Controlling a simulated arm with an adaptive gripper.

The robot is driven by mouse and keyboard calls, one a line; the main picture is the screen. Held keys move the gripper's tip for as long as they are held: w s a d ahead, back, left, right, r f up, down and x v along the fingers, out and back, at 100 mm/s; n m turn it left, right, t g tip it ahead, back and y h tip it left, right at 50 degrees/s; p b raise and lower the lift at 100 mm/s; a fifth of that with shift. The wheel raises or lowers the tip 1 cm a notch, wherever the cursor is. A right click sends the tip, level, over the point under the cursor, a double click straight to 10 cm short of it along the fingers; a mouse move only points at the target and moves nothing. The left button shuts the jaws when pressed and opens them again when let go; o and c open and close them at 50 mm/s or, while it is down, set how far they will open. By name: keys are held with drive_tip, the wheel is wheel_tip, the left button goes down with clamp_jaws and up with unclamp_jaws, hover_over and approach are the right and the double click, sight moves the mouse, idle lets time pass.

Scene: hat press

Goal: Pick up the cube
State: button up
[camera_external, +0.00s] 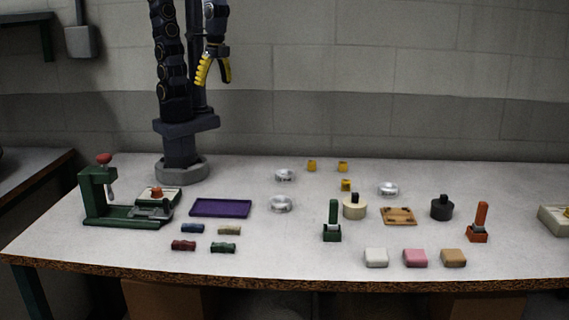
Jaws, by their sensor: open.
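Three small yellow blocks look most like cubes: one (311,166) and another (342,167) stand side by side near the back edge of the table, and a third (346,185) sits just in front of them. I cannot tell which one is the cube. White (376,257), pink (414,257) and tan (453,258) rounded blocks lie in a row near the front edge. My gripper (213,80), with yellow fingers, hangs high above the table at the back left, pointing down. It is open, empty and well apart from all these blocks.
A green press (100,195) stands at left beside a purple tray (220,208). Several small coloured pieces lie in front of the tray. Silver rings (281,204), a green upright stamp (332,222), an orange one (480,222) and round weights (442,208) crowd the middle and right.

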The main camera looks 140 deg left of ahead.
drive_tip(key=w+a+f+n, duration=0.25)
drive_tip(key=w+a, duration=0.35)
drive_tip(key=w, duration=0.5)
drive_tip(key=n+t, duration=0.2)
drive_tip(key=n, duration=0.2)
hover_over(346, 181)
wheel_tip(346, 181, down, 19)
drive_tip(key=shift+s+d+f, duration=0.1)
drive_tip(key=shift+f, duration=0.1)
drive_tip(key=shift+a+f, duration=0.25)
drive_tip(key=shift+f, duration=0.45)
wheel_tip(346, 181, down, 7)
drive_tip(key=shift+r, duration=0.1)
drive_tip(key=shift+d, duration=0.1)
drive_tip(key=c, duration=0.9)
